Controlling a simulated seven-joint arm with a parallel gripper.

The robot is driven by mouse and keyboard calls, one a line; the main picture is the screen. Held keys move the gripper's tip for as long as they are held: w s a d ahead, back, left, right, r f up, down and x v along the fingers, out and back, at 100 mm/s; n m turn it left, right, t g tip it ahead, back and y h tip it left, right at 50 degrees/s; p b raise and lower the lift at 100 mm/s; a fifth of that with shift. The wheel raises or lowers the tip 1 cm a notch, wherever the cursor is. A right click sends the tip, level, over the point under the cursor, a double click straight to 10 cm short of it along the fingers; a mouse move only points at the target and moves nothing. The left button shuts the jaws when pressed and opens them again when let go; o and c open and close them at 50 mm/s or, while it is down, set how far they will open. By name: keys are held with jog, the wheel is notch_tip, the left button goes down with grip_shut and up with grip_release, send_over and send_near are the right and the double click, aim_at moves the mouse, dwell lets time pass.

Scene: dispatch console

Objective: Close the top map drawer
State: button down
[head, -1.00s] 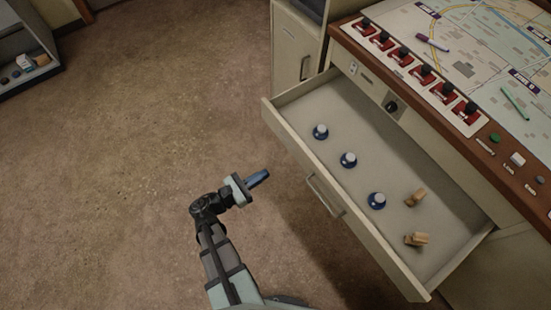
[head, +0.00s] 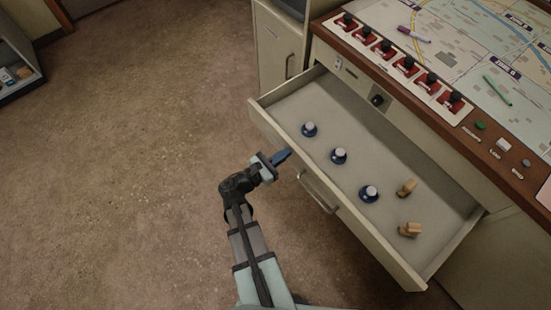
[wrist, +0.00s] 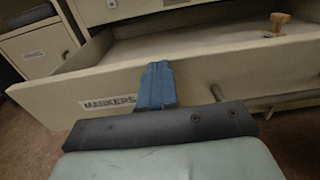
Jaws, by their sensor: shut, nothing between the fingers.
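The top map drawer (head: 345,215) is pulled well out of the console in the head view. Inside it are several items: blue-based markers with pale tops (head: 339,155) and two wooden pieces (head: 406,187). Its bar handle (head: 318,191) is on the front panel. In the wrist view the drawer front (wrist: 215,84) spans the picture, with a label reading MARKERS (wrist: 109,103). My gripper (head: 285,156) is shut and empty, its blue fingers (wrist: 156,85) pointing at the front panel, left of the handle. I cannot tell whether the fingertips touch the panel.
The console top (head: 470,55) carries a map, red switches (head: 407,66), pens and buttons. A cabinet (head: 280,48) with its own handle stands left of the drawer. A grey shelf unit (head: 20,75) is at the far left. The brown floor (head: 130,170) between is clear.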

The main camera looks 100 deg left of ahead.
jog(key=shift+w+a, duration=0.2)
jog(key=shift+a, duration=0.05)
dwell(0.3)
jog(key=x, duration=2.9)
jog(key=shift+f, duration=0.1)
